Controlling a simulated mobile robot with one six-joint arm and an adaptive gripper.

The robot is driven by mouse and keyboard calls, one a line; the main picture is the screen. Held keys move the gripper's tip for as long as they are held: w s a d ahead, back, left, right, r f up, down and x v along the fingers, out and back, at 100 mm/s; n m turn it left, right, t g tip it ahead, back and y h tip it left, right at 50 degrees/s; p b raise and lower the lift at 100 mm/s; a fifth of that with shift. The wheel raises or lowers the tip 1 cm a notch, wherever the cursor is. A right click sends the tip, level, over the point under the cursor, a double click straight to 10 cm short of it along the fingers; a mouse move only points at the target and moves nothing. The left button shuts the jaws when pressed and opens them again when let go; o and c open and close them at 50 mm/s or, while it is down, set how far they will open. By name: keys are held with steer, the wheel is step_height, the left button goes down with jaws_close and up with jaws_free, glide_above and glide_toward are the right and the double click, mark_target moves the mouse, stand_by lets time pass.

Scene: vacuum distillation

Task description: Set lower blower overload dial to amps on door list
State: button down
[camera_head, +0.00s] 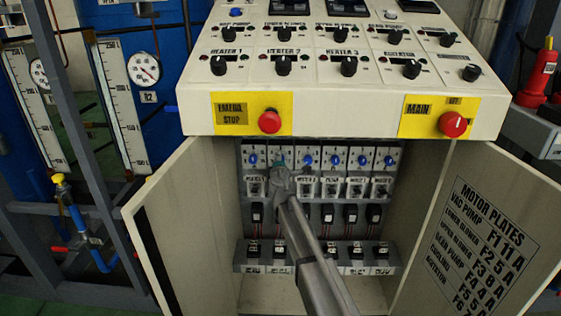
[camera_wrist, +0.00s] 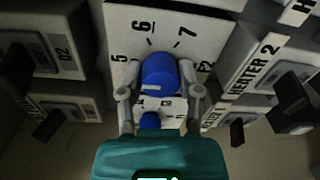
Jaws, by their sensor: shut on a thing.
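The lower blower overload dial is a blue knob (camera_wrist: 160,72) on a white relay face (camera_wrist: 120,22). Printed 5, 6 and 7 show around its left and top; the lower numbers are partly hidden. A pale mark shows low on the knob, but I cannot tell the exact setting. My gripper (camera_wrist: 160,93) is shut on the knob, one finger on each side. In the head view my gripper (camera_head: 281,176) reaches the second relay from the left and largely covers it. The door list (camera_head: 488,235) reads lower blower 5 A.
The cabinet doors stand open, left (camera_head: 185,220) and right (camera_head: 470,200), flanking my arm. Similar blue dials (camera_head: 308,160) sit close to the right. Black switches (camera_wrist: 292,92) jut out nearby. Above are a red emergency stop (camera_head: 269,122) and main knob (camera_head: 453,124).

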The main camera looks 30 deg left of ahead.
steer(key=shift+c, duration=1.4)
jaws_free()
steer(key=shift+w, duration=0.1)
steer(key=shift+m, duration=0.4)
steer(key=shift+m, duration=2.8)
steer(key=shift+m+y+b, duration=0.3)
steer(key=shift+m, duration=2.5)
steer(key=shift+s, duration=0.2)
steer(key=v, duration=1.3)
steer(key=w+d+f+m+h, duration=0.2)
steer(key=d+m+h, duration=0.1)
steer(key=d, duration=0.5)
steer(key=w+d+f+m+h, duration=0.2)
steer(key=w+d+h, duration=0.1)
steer(key=d, duration=0.6)
steer(key=w+d+f+m+h+b, duration=0.1)
steer(key=w+d+f+m+h, duration=0.2)
steer(key=d, duration=0.6)
steer(key=shift+m+h, duration=0.3)
